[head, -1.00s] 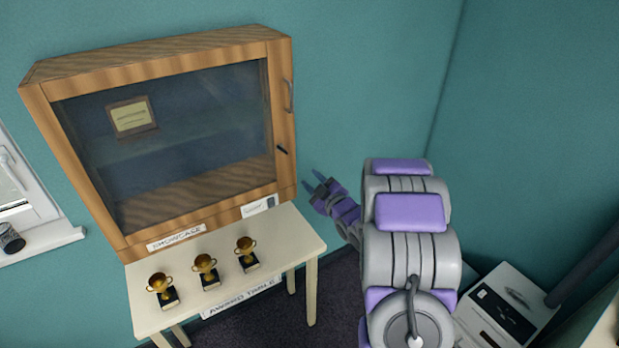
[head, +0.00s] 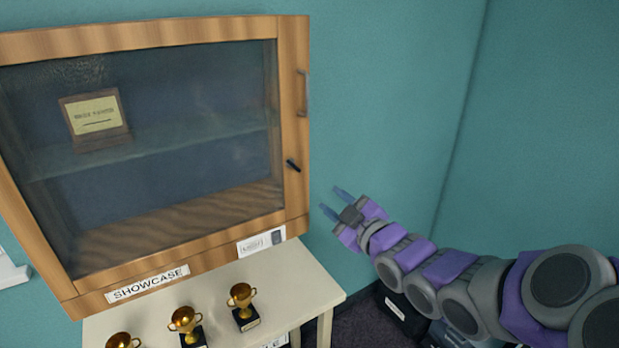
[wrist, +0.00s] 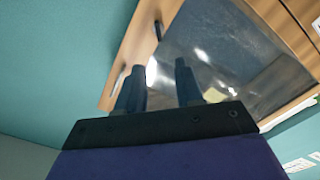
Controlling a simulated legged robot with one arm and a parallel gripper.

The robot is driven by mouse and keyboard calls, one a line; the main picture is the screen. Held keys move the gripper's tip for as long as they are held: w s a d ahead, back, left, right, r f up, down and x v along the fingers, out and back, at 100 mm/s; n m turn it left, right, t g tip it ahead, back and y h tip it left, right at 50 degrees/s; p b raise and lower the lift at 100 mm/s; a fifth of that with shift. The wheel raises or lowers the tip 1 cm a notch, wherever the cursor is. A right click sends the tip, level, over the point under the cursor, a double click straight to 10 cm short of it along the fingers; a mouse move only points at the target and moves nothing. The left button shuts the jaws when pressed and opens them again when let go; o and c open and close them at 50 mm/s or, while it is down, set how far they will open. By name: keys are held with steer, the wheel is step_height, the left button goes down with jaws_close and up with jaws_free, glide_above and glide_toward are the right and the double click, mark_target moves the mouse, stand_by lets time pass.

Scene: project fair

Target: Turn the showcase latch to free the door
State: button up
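The wooden showcase (head: 150,292) has a closed glass door. Its small dark latch (head: 293,165) sits on the right door stile, slightly slanted. A metal door handle (head: 302,92) is above the latch in the head view. My gripper (head: 334,200) is open and empty, to the right of the showcase and a little lower than the latch, apart from it. In the wrist view its two fingers (wrist: 160,85) stand apart with nothing between them.
A cream table (head: 290,280) below the showcase holds gold trophies (head: 242,300) near its front. A plaque (head: 95,118) stands on the glass shelf inside. The teal wall right of the showcase is bare.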

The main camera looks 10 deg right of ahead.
steer(key=p, duration=0.6)
glide_toward(296, 169)
steer(key=x, duration=0.8)
steer(key=shift+w, duration=0.25)
steer(key=shift+w+a+r, duration=0.1)
steer(key=shift+w+a, duration=0.15)
steer(key=shift+w, duration=0.3)
jaws_close()
